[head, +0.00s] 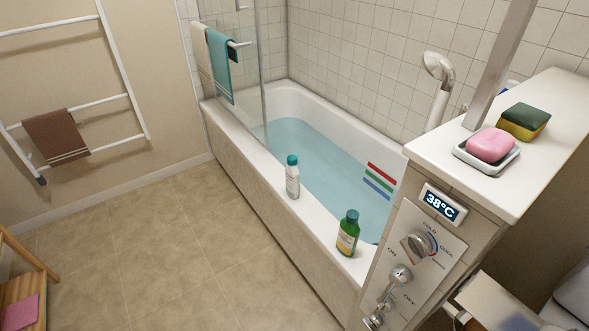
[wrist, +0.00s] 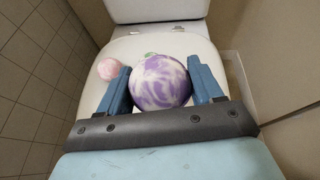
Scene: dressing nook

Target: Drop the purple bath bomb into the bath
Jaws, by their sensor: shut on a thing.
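The purple and white marbled bath bomb (wrist: 161,83) is between the blue fingers of my gripper (wrist: 161,88) in the wrist view. My gripper is shut on it, over a white toilet lid (wrist: 205,50); I cannot tell whether the ball still touches the lid. The bath (head: 236,140) is in the middle of the head view, filled with pale blue water (head: 320,165). Its near right end is partly hidden behind the tiled control unit. Neither my gripper nor the purple bath bomb can be made out in the head view.
A pink ball (wrist: 108,69) lies left of my gripper; a green thing shows partly behind the purple one. A white bottle (head: 292,178) and a green bottle (head: 348,233) stand on the bath's near rim. A glass screen (head: 231,60) covers the bath's far left part.

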